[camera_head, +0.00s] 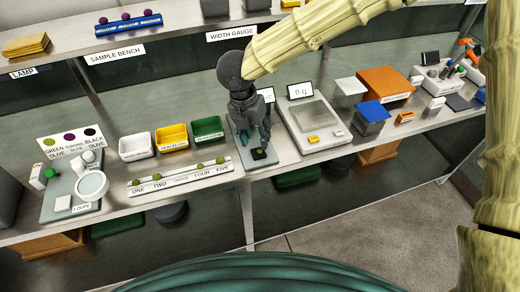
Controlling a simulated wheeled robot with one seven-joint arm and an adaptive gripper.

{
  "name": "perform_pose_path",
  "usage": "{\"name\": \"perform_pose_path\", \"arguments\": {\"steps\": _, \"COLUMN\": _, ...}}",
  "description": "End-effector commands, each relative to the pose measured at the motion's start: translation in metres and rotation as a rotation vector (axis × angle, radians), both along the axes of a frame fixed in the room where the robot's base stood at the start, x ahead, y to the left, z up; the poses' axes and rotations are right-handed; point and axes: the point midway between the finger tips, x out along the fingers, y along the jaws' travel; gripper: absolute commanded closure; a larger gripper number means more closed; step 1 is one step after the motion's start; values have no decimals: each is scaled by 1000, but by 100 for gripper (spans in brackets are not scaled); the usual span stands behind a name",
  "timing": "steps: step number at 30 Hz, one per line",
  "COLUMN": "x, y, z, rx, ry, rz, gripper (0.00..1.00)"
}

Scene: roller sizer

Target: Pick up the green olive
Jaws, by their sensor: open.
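Several green olives sit on a white strip (182,179) marked ONE to FIVE: one olive (136,182) at the left end, one (157,176) beside it, one (200,166) to the right and one (220,160) near the right end. No olive shows at the middle of the strip. My gripper (256,146) points down, open, over a small device with a black pad (267,158), right of the strip. A tiny yellow-green spot shows on the pad between or below the fingers; I cannot tell what it is. The gripper hides much of this device.
White (136,147), yellow (172,138) and green (207,129) bins stand behind the strip. A scale (318,125) with a display is close to my gripper's right. A board with a magnifier (92,186) lies left. A shelf (150,35) runs above the bench.

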Motion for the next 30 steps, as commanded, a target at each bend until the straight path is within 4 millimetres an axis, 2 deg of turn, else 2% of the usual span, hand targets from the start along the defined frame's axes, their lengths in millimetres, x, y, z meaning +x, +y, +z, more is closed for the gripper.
{"name": "perform_pose_path", "arguments": {"steps": 12, "x": 0, "y": -8, "z": -42, "rx": 1, "ry": 2, "rz": -1, "gripper": 59}}
{"name": "perform_pose_path", "arguments": {"steps": 22, "x": 1, "y": -9, "z": -49, "rx": 0, "ry": 0, "rz": -1, "gripper": 59}}
{"name": "perform_pose_path", "arguments": {"steps": 30, "x": 1, "y": -9, "z": -48, "rx": 0, "ry": 0, "rz": -1, "gripper": 88}}
